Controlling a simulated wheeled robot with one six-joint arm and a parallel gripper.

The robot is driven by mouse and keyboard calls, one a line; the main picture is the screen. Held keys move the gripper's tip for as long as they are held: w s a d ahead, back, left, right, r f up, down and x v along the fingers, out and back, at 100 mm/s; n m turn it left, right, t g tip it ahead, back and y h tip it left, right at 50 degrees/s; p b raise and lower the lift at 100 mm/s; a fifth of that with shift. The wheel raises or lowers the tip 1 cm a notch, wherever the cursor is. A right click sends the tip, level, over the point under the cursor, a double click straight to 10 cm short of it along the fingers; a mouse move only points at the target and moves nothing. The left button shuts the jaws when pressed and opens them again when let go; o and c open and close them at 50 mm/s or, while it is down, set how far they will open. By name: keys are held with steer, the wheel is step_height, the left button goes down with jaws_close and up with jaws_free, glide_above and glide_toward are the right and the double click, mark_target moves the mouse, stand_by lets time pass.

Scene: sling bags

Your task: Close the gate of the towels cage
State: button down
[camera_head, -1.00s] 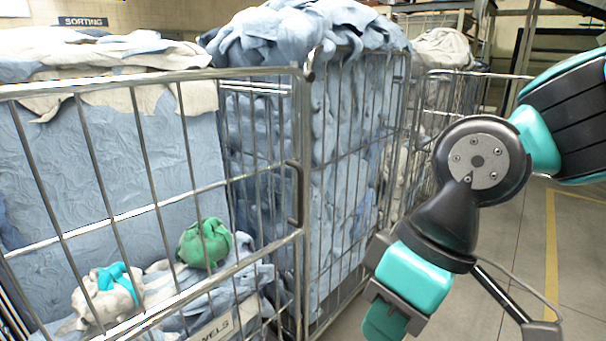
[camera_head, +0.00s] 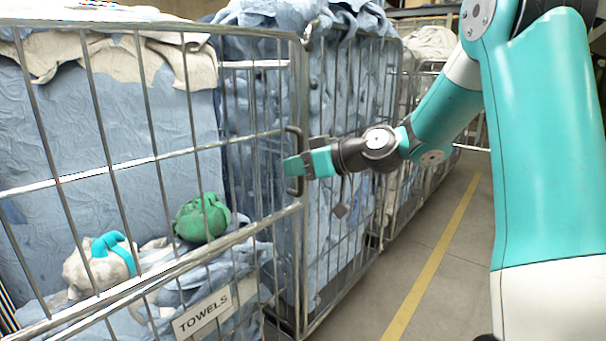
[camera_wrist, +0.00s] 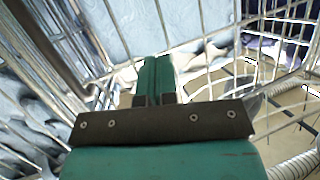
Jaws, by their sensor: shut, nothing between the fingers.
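The towels cage is a metal wire cage with a white "TOWELS" sign (camera_head: 203,313) low on its front. Its barred gate (camera_head: 150,157) spans the left of the head view, with a dark upright handle (camera_head: 292,160) at its right edge. My gripper (camera_head: 292,166) is shut and empty, its teal fingertips at the handle. I cannot tell whether they touch it. In the wrist view the shut fingers (camera_wrist: 155,80) point toward wire bars and blue cloth. Whether the gate is latched is not clear.
A green bundle (camera_head: 202,217) and a whitish bundle with a teal band (camera_head: 100,262) lie inside the cage on blue cloth. A second tall cage full of blue cloth (camera_head: 335,180) stands behind it to the right. Clear floor (camera_head: 420,270) with a yellow line runs right.

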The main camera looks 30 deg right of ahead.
steer(key=w+d+f+m+t+h+b, duration=0.1)
steer(key=d+t+h, duration=0.15)
steer(key=d, duration=0.55)
steer(key=w+d+f+m+t+h+b, duration=0.1)
steer(key=w+d+f+m+t, duration=0.15)
steer(key=d, duration=0.65)
steer(key=p+x, duration=0.5)
steer(key=x, duration=0.8)
steer(key=shift+a+r+n+t+p, duration=0.25)
steer(key=shift+r+n+t+p, duration=0.15)
steer(key=shift+r, duration=0.35)
